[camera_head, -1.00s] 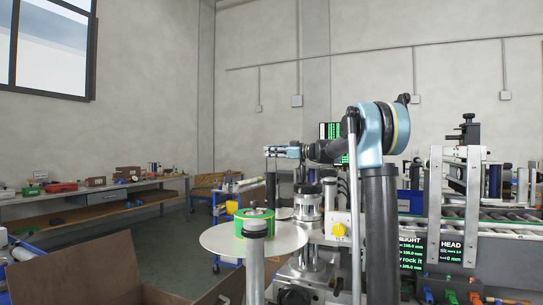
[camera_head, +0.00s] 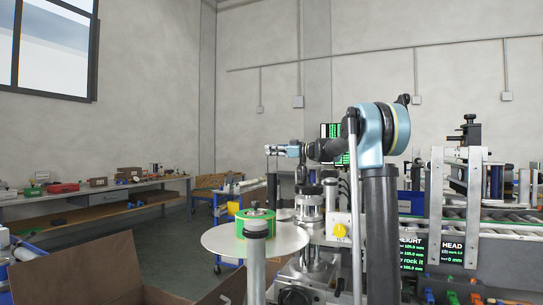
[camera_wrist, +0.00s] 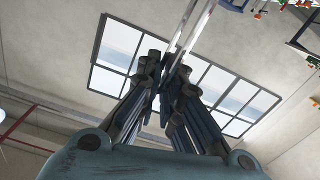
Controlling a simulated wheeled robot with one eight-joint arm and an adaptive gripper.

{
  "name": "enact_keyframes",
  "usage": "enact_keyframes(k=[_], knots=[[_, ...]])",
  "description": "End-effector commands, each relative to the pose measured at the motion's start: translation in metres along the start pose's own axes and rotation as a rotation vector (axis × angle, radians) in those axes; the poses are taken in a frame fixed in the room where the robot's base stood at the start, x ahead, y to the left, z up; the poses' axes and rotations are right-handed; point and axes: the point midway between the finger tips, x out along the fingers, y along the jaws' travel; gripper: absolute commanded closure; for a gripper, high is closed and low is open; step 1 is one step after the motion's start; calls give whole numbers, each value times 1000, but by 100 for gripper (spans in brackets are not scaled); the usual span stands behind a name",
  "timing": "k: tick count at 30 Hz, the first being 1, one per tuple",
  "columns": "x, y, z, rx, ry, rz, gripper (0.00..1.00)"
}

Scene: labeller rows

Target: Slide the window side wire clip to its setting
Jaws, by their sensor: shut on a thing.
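My gripper (camera_head: 270,150) is at the end of my blue arm, left of the elbow and above the round plate in the head view. In the wrist view its dark fingers (camera_wrist: 167,72) point up and their tips are close together. A thin pale metal rod (camera_wrist: 186,28) runs up from between the fingertips. The wire clip is hidden between the fingers or too small to make out. The gripper is shut on it.
A round metal plate (camera_head: 285,242) carries a green-edged roll (camera_head: 254,224), with posts close by. An open brown box (camera_head: 85,270) stands at the front left. A labeller with rollers and screens (camera_head: 452,250) fills the right. A workbench (camera_head: 100,190) is far left.

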Motion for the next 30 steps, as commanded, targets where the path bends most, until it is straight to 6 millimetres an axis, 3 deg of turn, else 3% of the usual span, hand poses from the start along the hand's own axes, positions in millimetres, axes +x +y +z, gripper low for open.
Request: enact_keyframes(k=[1, 4, 16, 30], knots=[[-1, 4, 1, -2, -2, 10, 100], [-1, 4, 1, -2, -2, 10, 76], [-7, 3, 1, -1, -2, 8, 75], [-67, 4, 2, -1, -2, 8, 75]])
